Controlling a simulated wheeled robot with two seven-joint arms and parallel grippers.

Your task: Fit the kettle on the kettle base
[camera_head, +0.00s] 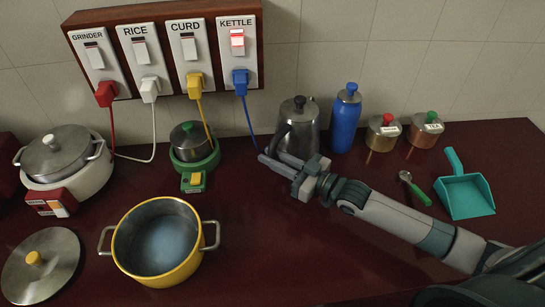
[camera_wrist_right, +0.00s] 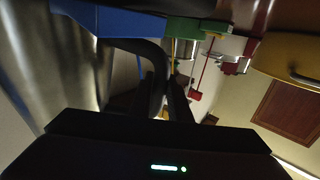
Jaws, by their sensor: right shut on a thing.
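The steel kettle (camera_head: 302,122) with a black knob on its lid stands upright near the wall, behind my right gripper (camera_head: 275,160). My right gripper is shut on the kettle's black handle (camera_head: 280,138). In the right wrist view the handle (camera_wrist_right: 152,58) runs to between the fingers, and the steel body (camera_wrist_right: 55,65) fills the left. A blue part, seemingly the kettle base (camera_wrist_right: 115,22), shows at the top of that view. In the head view the base is hidden, so I cannot tell whether the kettle is seated. My left gripper is out of view.
A blue bottle (camera_head: 345,120) stands close right of the kettle. A green-based pot (camera_head: 190,142) is to its left, and a yellow pot (camera_head: 158,243) in front left. A blue cord (camera_head: 247,120) hangs from the KETTLE socket (camera_head: 238,42). The front middle counter is clear.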

